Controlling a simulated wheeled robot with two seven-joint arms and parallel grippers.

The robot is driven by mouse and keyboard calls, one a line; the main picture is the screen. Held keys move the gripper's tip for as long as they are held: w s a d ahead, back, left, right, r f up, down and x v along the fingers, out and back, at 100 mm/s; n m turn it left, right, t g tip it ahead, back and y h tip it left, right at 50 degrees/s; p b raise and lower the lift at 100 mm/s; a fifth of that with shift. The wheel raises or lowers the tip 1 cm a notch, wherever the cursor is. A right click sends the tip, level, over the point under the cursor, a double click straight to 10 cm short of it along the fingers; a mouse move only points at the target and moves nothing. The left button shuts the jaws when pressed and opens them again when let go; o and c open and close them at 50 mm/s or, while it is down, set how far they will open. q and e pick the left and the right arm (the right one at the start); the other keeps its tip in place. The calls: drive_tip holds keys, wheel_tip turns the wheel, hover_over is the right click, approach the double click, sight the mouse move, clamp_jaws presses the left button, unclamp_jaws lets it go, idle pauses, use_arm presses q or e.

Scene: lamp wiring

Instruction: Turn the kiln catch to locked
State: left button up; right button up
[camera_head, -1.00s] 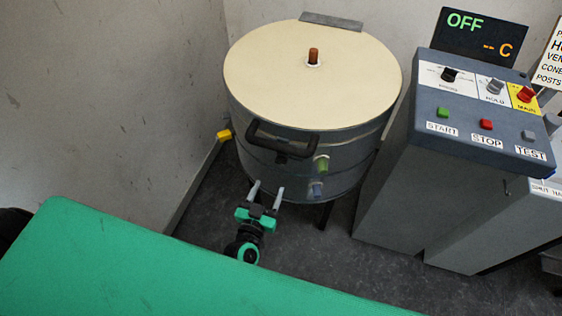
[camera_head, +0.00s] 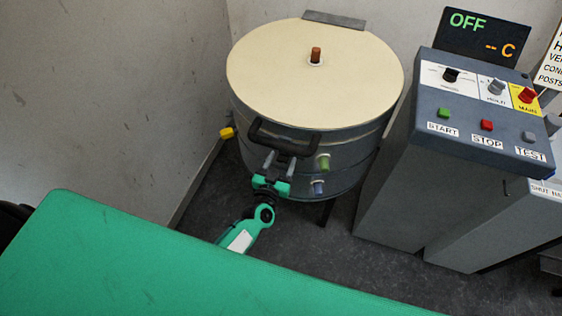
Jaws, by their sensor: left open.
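The round kiln (camera_head: 345,145) stands against the back wall with its cream lid (camera_head: 290,80) shut. A black handle (camera_head: 312,142) sits at the lid's front edge. The catch, which seems to be a small dark part just under the handle, is mostly hidden behind my gripper, so its setting cannot be told. My left gripper (camera_head: 280,161) is open, its two pale fingers pointing up at the kiln front just below the handle. Whether it touches the catch cannot be told. My right gripper is not in view.
Green (camera_head: 323,162) and blue (camera_head: 318,187) plugs stick out of the kiln front, right of my gripper. A yellow knob (camera_head: 227,133) is at its left. The control box (camera_head: 470,115) stands at right, its display (camera_head: 480,36) reading OFF. Dark floor lies between.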

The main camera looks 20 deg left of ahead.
use_arm(q)
drive_tip(key=c, duration=1)
drive_tip(key=shift+o, duration=0.2)
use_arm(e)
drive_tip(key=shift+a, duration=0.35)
